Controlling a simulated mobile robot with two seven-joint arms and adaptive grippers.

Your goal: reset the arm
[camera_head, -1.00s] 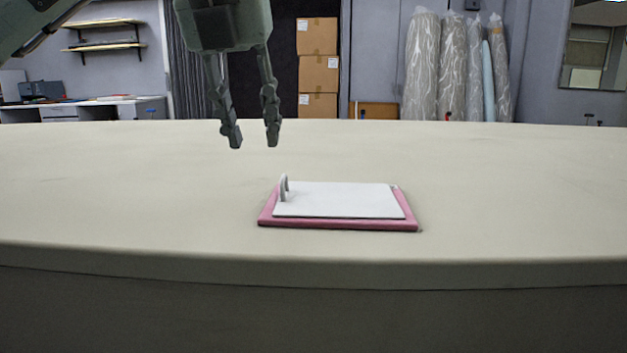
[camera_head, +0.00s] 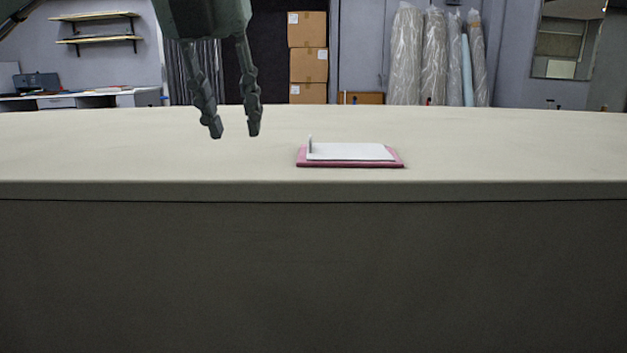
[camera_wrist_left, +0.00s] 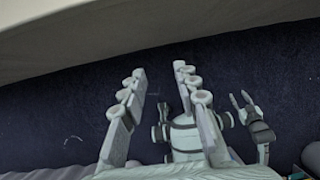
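My left gripper (camera_head: 233,132) hangs over the table, fingers down, open and empty, in the head view. It also shows in the left wrist view (camera_wrist_left: 160,72), with nothing between its fingers. My right gripper (camera_wrist_left: 240,98) shows small at the right of the left wrist view, its fingers apart and nothing seen between them. It is not in the head view.
The table (camera_head: 150,150) carries a pink board (camera_head: 350,164) with a white plate (camera_head: 350,151) and a small upright handle (camera_head: 310,145), right of my left gripper. The rest of the top is clear. The table edge and dark floor (camera_wrist_left: 60,90) show in the wrist view.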

